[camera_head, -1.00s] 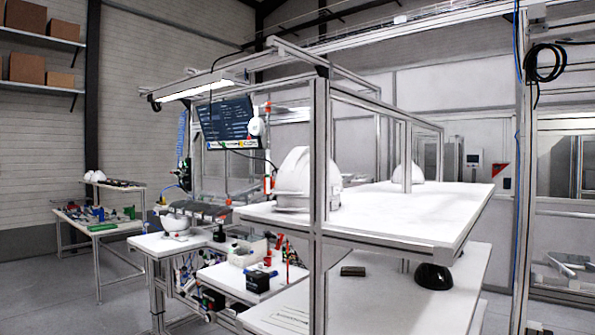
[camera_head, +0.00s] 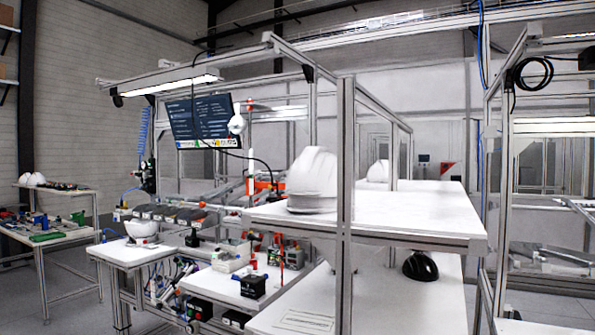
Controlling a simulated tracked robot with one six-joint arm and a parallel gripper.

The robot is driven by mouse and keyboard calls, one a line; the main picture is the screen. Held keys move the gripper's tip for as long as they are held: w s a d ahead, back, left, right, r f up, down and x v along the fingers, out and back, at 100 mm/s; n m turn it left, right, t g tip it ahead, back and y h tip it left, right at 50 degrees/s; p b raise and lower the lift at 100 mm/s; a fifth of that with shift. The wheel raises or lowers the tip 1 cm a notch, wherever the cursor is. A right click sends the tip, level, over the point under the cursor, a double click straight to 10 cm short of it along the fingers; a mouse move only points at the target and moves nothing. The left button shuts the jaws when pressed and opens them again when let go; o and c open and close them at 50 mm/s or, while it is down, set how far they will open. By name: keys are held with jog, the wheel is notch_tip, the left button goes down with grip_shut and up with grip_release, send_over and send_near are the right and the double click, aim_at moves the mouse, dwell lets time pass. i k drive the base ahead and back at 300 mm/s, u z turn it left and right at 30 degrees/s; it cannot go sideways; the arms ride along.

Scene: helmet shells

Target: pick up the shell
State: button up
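A white helmet shell (camera_head: 313,180) sits on the white upper shelf of the workstation (camera_head: 410,212), just left of a metal post. A second white shell (camera_head: 378,171) stands farther back on the same shelf, partly behind another post. A black shell (camera_head: 420,265) lies on the lower surface under that shelf. A white shell (camera_head: 141,229) rests on the left workbench, and small white shells (camera_head: 33,179) lie on the far left table. My gripper is not in view.
Metal posts (camera_head: 346,200) frame the shelf and stand in front of it. The left workbench holds bins, tools and a small black box (camera_head: 252,285). A monitor (camera_head: 199,120) hangs above. Grey floor (camera_head: 75,300) is open at the lower left.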

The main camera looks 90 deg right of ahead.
aim_at(314, 174)
jog(key=u, duration=0.05)
jog(key=i, duration=1.2)
jog(key=z, duration=3.7)
jog(key=i, duration=0.15)
jog(key=u, duration=0.2)
